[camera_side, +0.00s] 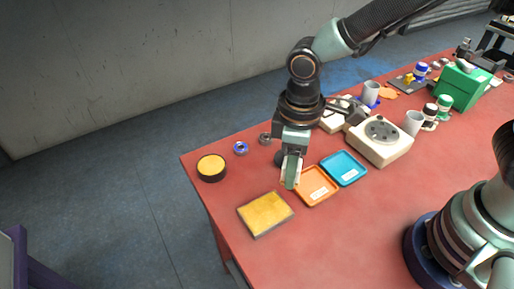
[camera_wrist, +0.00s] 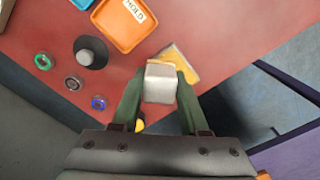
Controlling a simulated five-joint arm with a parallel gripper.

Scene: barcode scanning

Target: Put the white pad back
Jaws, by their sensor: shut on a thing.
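My gripper (camera_wrist: 160,88) is shut on the white pad (camera_wrist: 160,84), a pale block between its two green fingers in the wrist view. In the side view my gripper (camera_side: 290,182) points down and hangs beside the orange tray (camera_side: 318,194), at its left. The pad is mostly hidden by the fingers there. The orange tray also shows in the wrist view (camera_wrist: 113,36), with a label reading HOLD. A yellow square mat (camera_side: 265,213) lies near the table's front left edge. In the wrist view this mat (camera_wrist: 182,64) is partly hidden behind the held pad.
A blue tray (camera_side: 344,167) lies beyond the orange one. A round black tin with a yellow top (camera_side: 211,168) and a blue ring (camera_side: 241,148) lie at left. A dark disc with a grey knob (camera_wrist: 91,50) is near my gripper. A cream device (camera_side: 379,142) stands behind the trays.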

